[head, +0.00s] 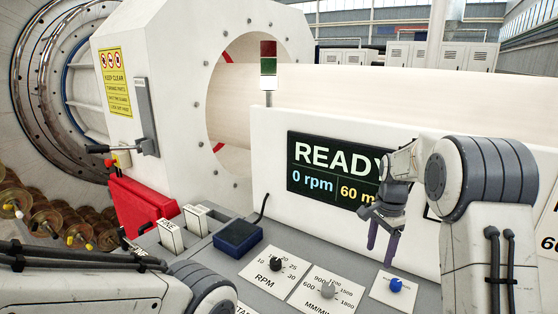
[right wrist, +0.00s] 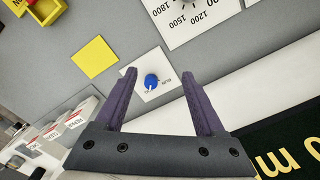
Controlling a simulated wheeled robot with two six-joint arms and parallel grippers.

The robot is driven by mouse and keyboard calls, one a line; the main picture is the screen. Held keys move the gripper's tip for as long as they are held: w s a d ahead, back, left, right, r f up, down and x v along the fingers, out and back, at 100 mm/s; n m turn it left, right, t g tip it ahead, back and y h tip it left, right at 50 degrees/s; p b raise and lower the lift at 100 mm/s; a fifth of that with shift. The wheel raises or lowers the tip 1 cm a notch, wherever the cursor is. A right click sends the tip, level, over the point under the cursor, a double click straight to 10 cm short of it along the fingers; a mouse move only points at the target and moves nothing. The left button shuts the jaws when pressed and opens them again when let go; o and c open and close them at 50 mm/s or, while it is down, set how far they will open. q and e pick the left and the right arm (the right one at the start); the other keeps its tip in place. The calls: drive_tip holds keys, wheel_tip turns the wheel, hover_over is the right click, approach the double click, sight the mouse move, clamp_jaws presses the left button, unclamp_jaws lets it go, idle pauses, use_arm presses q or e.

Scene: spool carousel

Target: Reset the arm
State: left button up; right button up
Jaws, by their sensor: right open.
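My right arm (head: 488,170) comes in from the right of the head view, bent, with its gripper (head: 380,250) hanging down over the console. In the right wrist view the two purple fingers of this gripper (right wrist: 158,74) are apart with nothing held. A blue knob (right wrist: 152,81) on a white label shows between the fingertips there. In the head view the blue knob (head: 396,285) is below and right of the gripper, which looks apart from it. My left arm (head: 95,285) crosses the lower left. Its gripper is out of the picture.
The grey console (head: 235,265) carries an RPM dial (head: 276,264), an MM/MIN dial (head: 328,290), a dark blue pad (head: 238,236) and white rocker switches (head: 171,236). The screen (head: 322,168) behind reads READY. A lever (head: 110,149) and a red box (head: 140,205) stand left.

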drive_tip(key=s+a+r+n, duration=0.2)
drive_tip(key=s+a+n, duration=0.1)
drive_tip(key=a, duration=0.3)
drive_tip(key=s+a+r+n, duration=0.1)
drive_tip(key=s+a+n, duration=0.2)
drive_tip(key=a, duration=0.4)
drive_tip(key=s+a+n, duration=0.9)
drive_tip(key=s+a, duration=0.1)
drive_tip(key=s, duration=0.5)
drive_tip(key=s+f+n, duration=0.1)
drive_tip(key=s+n, duration=0.6)
drive_tip(key=s, duration=0.4)
drive_tip(key=shift+s+a+f+y, duration=0.25)
drive_tip(key=shift+a+y, duration=0.15)
drive_tip(key=shift+a, duration=0.05)
drive_tip(key=shift+c, duration=0.3)
